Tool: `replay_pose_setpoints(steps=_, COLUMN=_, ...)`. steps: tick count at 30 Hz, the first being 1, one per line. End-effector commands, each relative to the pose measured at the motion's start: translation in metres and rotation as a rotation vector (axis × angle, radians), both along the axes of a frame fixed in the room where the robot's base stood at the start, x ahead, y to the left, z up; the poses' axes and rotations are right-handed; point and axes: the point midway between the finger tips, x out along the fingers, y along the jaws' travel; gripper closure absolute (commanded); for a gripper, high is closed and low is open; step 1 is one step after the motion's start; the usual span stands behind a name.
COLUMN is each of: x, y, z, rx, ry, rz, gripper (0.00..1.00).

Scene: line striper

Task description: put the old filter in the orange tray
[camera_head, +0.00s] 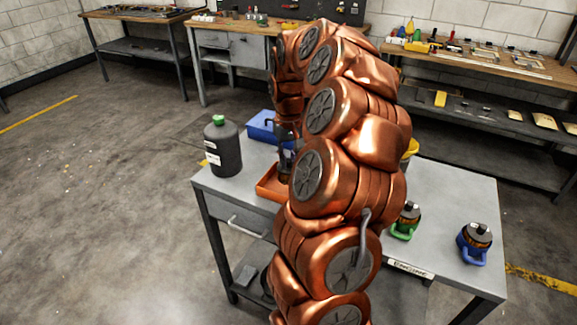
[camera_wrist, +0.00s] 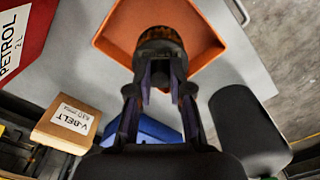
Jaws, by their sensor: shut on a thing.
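The orange tray (camera_head: 270,186) sits on the grey cart top, partly hidden behind my arm. In the wrist view the tray (camera_wrist: 101,43) opens beneath my gripper (camera_wrist: 161,82). My gripper is shut on the old filter (camera_wrist: 161,40), a dark round part with a brownish-orange band. The filter is within the tray's outline in the wrist view. I cannot tell whether it touches the tray floor. In the head view my gripper (camera_head: 286,150) points down over the tray, and the filter is mostly hidden.
A dark bottle with a green cap (camera_head: 222,148) stands left of the tray, and a blue box (camera_head: 262,127) behind it. Filters with a green holder (camera_head: 405,220) and blue holder (camera_head: 474,244) stand at right. A V-belt box (camera_wrist: 66,124) and red petrol can (camera_wrist: 22,35) are nearby.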

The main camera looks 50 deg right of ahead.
Motion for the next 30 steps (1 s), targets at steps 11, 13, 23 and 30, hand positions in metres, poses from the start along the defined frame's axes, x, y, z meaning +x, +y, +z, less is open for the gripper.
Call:
replay_pose_setpoints(steps=11, x=0.000, y=0.000, z=-0.031, rx=0.002, ry=0.001, rz=0.000, gripper=1.00)
replay_pose_setpoints(steps=13, x=0.000, y=0.000, z=-0.035, rx=0.000, ry=-0.001, rz=-0.001, gripper=1.00)
replay_pose_setpoints(steps=23, x=0.000, y=0.000, z=-0.039, rx=0.000, ry=-0.001, rz=-0.001, gripper=1.00)
replay_pose_setpoints(steps=30, x=0.000, y=0.000, z=-0.038, rx=0.000, ry=0.000, rz=0.000, gripper=0.58)
